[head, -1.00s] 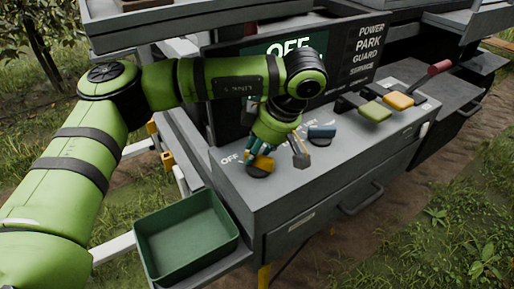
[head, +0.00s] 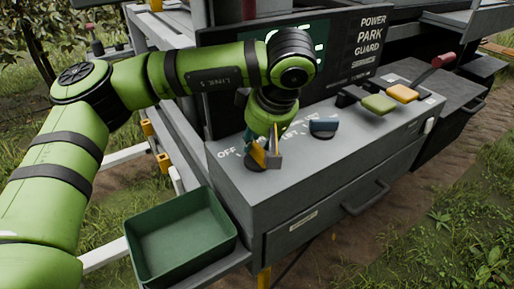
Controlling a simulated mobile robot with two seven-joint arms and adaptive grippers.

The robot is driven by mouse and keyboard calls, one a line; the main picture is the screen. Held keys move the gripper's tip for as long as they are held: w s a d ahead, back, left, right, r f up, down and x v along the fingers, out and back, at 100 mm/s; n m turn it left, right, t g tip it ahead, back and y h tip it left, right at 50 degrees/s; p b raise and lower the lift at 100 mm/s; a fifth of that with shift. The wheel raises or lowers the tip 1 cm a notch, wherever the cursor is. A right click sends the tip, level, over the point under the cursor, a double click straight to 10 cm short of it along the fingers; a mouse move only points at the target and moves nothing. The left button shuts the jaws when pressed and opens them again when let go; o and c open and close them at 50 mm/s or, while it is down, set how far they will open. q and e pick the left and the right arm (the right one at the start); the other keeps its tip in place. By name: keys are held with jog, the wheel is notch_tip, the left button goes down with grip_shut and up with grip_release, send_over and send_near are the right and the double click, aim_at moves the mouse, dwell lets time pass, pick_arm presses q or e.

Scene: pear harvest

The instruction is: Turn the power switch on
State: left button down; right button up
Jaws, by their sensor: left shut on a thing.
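The power switch, an orange-yellow rotary knob (head: 258,154) on a dark round base, sits on the left end of the grey console top. An "OFF" label (head: 229,153) is printed to its left; other lettering runs behind and to its right, partly hidden. My left gripper (head: 266,158) points down from above and is shut on the knob, with a grey fingertip along its right side. The knob stands nearly upright in the picture. My right gripper is out of view.
A blue knob (head: 323,125) sits right of the switch. Green (head: 379,104) and yellow (head: 402,92) paddles and a red-ended lever (head: 441,61) are farther right. An empty green tray (head: 180,236) is at the front left. The console's front top is clear.

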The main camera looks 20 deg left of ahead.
pick_arm(q)
jog(key=m+t+h+b, duration=0.1)
jog(key=m+b, duration=0.1)
jog(key=m, duration=0.1)
jog(key=shift+d+f, duration=0.1)
jog(key=shift+f, duration=0.05)
jog(key=shift+d+m+h+b, duration=0.15)
jog(key=shift+m+h+b, duration=0.3)
jog(key=shift+m, duration=0.85)
jog(key=c, duration=0.9)
grip_release()
jog(key=shift+c, duration=0.2)
jog(key=shift+r, duration=0.2)
